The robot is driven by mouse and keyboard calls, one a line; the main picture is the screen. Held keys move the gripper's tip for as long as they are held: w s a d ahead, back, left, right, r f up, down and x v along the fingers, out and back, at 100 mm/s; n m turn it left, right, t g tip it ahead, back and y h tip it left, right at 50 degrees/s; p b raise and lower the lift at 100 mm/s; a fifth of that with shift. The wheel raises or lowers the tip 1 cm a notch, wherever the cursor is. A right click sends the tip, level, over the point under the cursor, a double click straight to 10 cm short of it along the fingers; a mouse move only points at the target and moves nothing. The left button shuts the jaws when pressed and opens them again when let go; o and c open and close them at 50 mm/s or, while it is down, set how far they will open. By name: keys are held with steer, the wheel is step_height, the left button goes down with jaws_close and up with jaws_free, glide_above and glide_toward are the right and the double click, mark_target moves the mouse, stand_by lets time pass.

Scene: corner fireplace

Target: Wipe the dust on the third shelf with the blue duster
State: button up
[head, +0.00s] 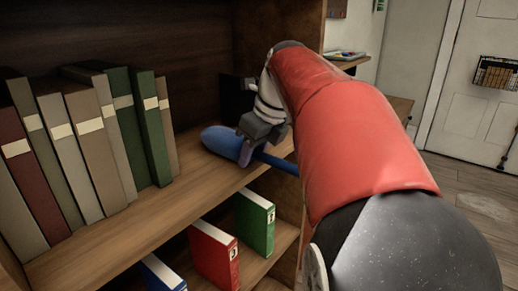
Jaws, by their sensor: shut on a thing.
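The blue duster (222,141) is at the right end of a wooden shelf (160,213), with its rounded head pointing left and its thin handle running to the right. My gripper (247,155) is shut on the duster near where the head meets the handle. The head is at or just above the shelf surface; I cannot tell whether it touches. I cannot make out any dust on this shelf. My red arm hides the right end of the shelf and part of the bookcase side.
Several upright books (92,145) fill the left of this shelf. A dark object (236,97) stands behind the gripper. The shelf below holds a red binder (213,254), a green binder (254,222) and a blue binder (160,273). The shelf between books and duster is clear.

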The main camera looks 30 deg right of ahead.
mark_target(235, 173)
steer(key=shift+s+a+f, duration=0.1)
steer(key=shift+s+a, duration=0.15)
steer(key=shift+a, duration=0.3)
steer(key=shift+s+a+f, duration=0.1)
steer(key=shift+s+a, duration=0.1)
steer(key=shift+a, duration=0.35)
steer(key=shift+s+a+r, duration=0.1)
steer(key=shift+s+a, duration=0.25)
steer(key=shift+a, duration=0.65)
steer(key=shift+s+a+r, duration=0.1)
steer(key=shift+s+a, duration=0.3)
steer(key=shift+a, duration=0.65)
steer(key=shift+s+a, duration=0.35)
steer(key=shift+a, duration=0.65)
steer(key=shift+f, duration=0.1)
